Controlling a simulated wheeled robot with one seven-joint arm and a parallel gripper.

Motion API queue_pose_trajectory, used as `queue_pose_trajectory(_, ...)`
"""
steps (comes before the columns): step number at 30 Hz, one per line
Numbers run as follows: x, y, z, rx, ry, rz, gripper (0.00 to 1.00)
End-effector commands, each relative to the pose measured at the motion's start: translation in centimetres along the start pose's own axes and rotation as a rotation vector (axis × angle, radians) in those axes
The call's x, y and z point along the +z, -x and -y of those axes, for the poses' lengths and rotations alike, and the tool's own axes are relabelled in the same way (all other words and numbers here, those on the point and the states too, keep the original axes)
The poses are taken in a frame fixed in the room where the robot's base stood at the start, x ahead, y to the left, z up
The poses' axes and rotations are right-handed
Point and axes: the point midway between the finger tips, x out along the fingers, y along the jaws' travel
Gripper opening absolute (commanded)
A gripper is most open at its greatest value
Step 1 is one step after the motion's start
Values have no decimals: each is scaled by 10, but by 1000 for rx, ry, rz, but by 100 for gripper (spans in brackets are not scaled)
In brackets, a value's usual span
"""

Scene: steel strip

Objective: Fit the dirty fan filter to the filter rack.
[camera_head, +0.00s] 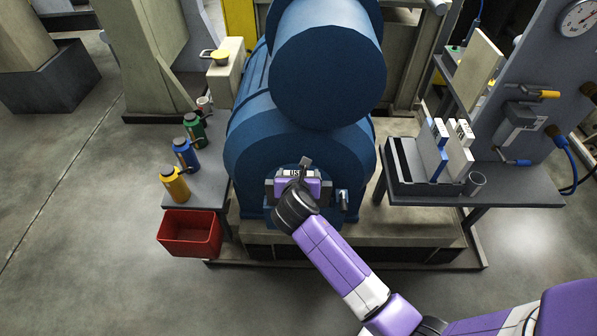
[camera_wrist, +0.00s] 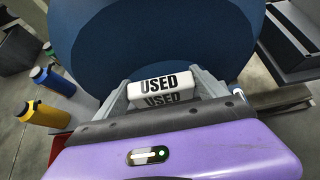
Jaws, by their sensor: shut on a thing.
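The dirty fan filter (camera_wrist: 158,82) is a white piece marked "USED" in black, and it sits between my fingers in the wrist view. In the head view its label (camera_head: 296,173) shows at the front of the blue machine, partly behind my gripper. My gripper (camera_wrist: 163,92) is shut on it, with a grey finger on either side. Whether the filter is still within the machine's front opening I cannot tell. The filter rack (camera_head: 401,165) appears to be the dark slotted holder on the right bench, with white and blue-edged filters (camera_head: 437,150) upright at its right side.
The blue machine (camera_head: 300,120) stands in front of me. A small cup (camera_head: 474,183) stands beside the rack. Yellow, blue and green bottles (camera_head: 185,155) stand on the left table above a red bin (camera_head: 190,233). A tool panel (camera_head: 540,80) rises behind the right bench.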

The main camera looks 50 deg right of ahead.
Motion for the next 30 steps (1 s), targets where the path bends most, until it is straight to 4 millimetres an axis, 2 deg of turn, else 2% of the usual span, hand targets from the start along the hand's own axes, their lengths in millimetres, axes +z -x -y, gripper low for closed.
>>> queue_pose_trajectory(21,-38,-26,0,0,1,1,31)
queue_pose_trajectory(30,-47,-32,0,1,-1,2,31)
